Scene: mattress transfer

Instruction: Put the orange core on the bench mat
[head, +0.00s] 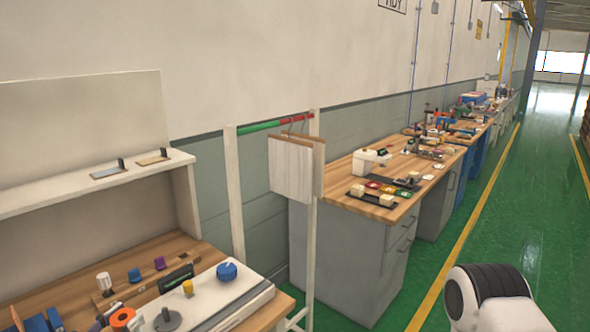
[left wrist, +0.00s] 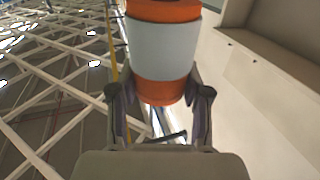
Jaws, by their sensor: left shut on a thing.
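The orange core (left wrist: 163,88), a cylinder with a wide pale band, is held between the two fingers of my left gripper (left wrist: 160,100) in the left wrist view. Its top is cut off by the frame. No surface is clearly recognisable as the bench mat. My right gripper is not in view.
The near wooden bench (head: 190,247) carries a white slab (head: 237,290) with a blue knob (head: 226,271) and several small parts. A white rack (head: 310,220) with hanging boards (head: 291,170) separates it from a farther bench (head: 337,177) with dark trays and blocks. Green floor lies right.

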